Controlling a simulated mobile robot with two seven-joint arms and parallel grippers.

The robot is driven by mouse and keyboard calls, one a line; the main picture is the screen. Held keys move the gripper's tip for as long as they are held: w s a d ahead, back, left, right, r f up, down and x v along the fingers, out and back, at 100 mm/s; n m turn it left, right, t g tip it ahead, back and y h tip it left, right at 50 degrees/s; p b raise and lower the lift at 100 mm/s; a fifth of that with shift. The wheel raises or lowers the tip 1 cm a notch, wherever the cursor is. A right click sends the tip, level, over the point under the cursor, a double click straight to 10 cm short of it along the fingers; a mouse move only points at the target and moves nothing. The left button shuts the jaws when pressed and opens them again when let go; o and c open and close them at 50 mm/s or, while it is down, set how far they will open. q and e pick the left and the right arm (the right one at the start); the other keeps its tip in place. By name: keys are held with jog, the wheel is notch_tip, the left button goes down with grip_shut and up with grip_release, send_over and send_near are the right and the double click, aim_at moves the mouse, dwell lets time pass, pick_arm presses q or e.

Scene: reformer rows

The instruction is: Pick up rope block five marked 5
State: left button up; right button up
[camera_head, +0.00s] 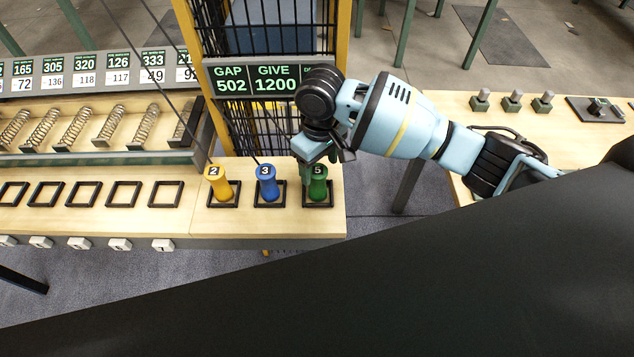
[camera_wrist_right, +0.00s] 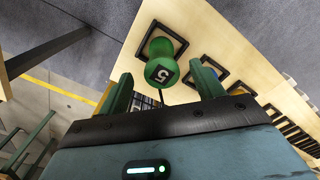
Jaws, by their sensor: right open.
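Rope block five is a green spool-shaped block marked 5 (camera_head: 318,186). It stands upright in a black square frame at the right end of the wooden bench. My right gripper (camera_head: 309,168) is just above and beside it, with the fingers partly hidden by the hand. In the right wrist view the green block (camera_wrist_right: 161,64) lies ahead, between and beyond the two green fingers of the open gripper (camera_wrist_right: 163,92). Nothing is held. I cannot tell whether a finger touches the block. My left gripper is not in view.
A blue block marked 3 (camera_head: 267,185) and a yellow block marked 2 (camera_head: 218,184) stand in frames to the left. Empty square frames (camera_head: 126,194) lie farther left. A yellow post (camera_head: 341,40), wire mesh and a GAP/GIVE sign (camera_head: 232,80) stand behind. Thin dark ropes cross above.

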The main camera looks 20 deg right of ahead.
aim_at(319, 170)
notch_tip(319, 170, down, 2)
jog(key=shift+f, duration=0.1)
jog(key=shift+w+f, duration=0.1)
jog(key=shift+f, duration=0.3)
jog(key=f, duration=0.4)
jog(key=shift+w+a+f+b, duration=0.1)
jog(key=shift+a+f+b, duration=0.1)
jog(key=shift+b, duration=0.1)
jog(key=c, duration=1.3)
jog(key=shift+r, duration=0.1)
